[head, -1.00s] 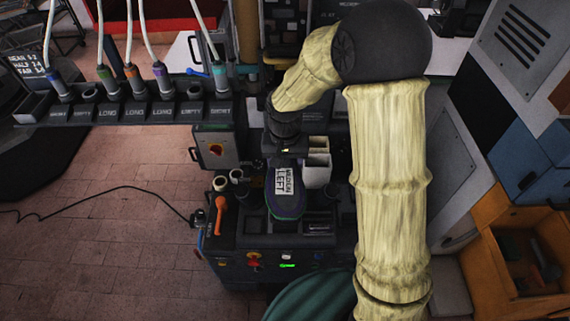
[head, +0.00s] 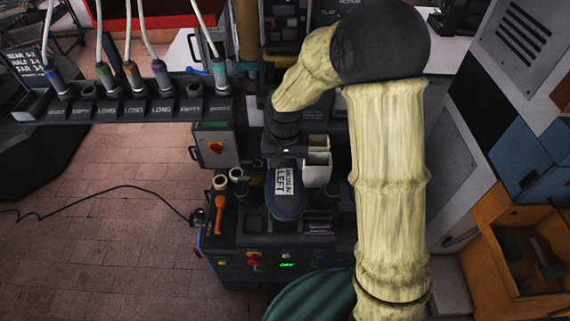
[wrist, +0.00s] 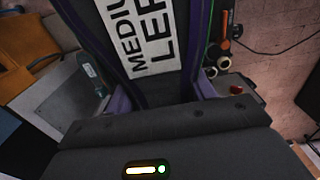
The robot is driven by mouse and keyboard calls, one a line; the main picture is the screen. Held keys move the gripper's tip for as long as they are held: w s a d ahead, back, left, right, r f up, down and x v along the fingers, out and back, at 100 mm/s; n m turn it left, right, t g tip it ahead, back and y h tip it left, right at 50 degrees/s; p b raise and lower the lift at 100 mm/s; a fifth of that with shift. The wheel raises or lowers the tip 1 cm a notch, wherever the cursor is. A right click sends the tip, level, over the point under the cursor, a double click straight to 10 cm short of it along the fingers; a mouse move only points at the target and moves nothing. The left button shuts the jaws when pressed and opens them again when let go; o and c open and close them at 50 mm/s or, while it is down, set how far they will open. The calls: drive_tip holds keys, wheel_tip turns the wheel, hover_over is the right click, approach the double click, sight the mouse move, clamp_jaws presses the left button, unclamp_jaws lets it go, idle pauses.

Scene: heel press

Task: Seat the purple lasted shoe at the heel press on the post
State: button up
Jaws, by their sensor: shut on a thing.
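The purple lasted shoe (head: 271,190) is dark with a purple edge and a white label reading MEDIUM LEFT. My gripper (head: 288,158) is shut on it at its far end, and the near end points toward my body. In the wrist view the shoe (wrist: 200,40) fills the top middle, with the gripper (wrist: 165,95) closed across it. The shoe is over the dark press machine (head: 262,240), which has buttons and a green display on its front. The post is not clearly visible; the shoe and arm cover that area. I cannot tell whether the shoe touches the machine.
A rack (head: 140,108) of labelled sockets with colored plugs and hoses stands at the left. An orange-handled tool (head: 220,212) and pale cups stand left of the shoe. White bins (head: 317,172) are close at its right. An orange crate (head: 500,262) is at the far right.

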drive_tip(key=shift+f, duration=0.2)
drive_tip(key=o, duration=1.3)
drive_tip(key=shift+c, duration=0.2)
wheel_tip(320, 180, up, 18)
drive_tip(key=b, duration=0.3)
drive_tip(key=shift+f, duration=0.25)
drive_tip(key=s+d+f+t, duration=0.2)
drive_tip(key=s+d+f, duration=1)
drive_tip(key=d+f, duration=0.1)
drive_tip(key=shift+s+d+f+t, duration=0.25)
drive_tip(key=shift+d+f+t, duration=0.05)
